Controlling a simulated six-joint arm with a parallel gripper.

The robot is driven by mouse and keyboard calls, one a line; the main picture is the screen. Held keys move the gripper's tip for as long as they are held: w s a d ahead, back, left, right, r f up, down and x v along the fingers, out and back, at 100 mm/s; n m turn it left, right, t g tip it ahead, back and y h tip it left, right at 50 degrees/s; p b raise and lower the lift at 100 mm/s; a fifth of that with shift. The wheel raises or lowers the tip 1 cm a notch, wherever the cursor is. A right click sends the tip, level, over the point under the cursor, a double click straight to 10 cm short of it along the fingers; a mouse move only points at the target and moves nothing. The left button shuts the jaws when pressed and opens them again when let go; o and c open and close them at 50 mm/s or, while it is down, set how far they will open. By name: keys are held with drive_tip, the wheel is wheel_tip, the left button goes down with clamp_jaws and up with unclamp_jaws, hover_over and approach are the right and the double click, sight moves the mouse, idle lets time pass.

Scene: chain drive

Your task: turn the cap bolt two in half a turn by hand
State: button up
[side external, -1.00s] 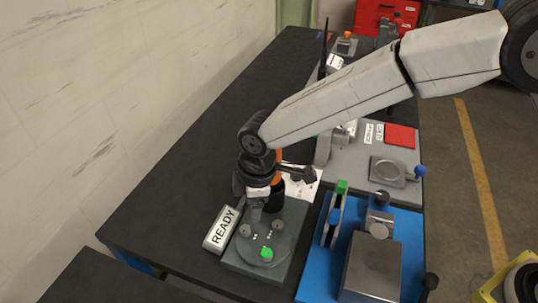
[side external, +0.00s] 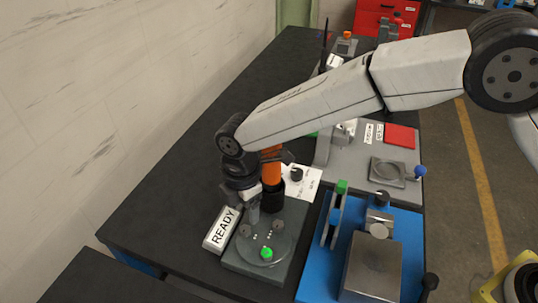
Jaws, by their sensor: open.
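The round grey cap (side external: 262,242) lies on a dark square block (side external: 245,265). Bolt heads show on it: a grey one at left (side external: 244,230), a grey one at right (side external: 277,227) and a green-topped one at the front (side external: 266,253). Small pale dots mark the cap, but I cannot read which bolt is two. My gripper (side external: 253,212) points down over the back left of the cap, near the left grey bolt. It is open. Its fingertips are small here, and I cannot tell whether they touch anything. My gripper and wrist hide the cap's back edge.
A READY sign (side external: 222,230) stands left of the block. A blue fixture (side external: 325,275) with a metal block is at right. The dark table (side external: 165,210) is clear at left.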

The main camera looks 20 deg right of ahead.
sight(247, 227)
drive_tip(key=shift+f, duration=3.35)
clamp_jaws()
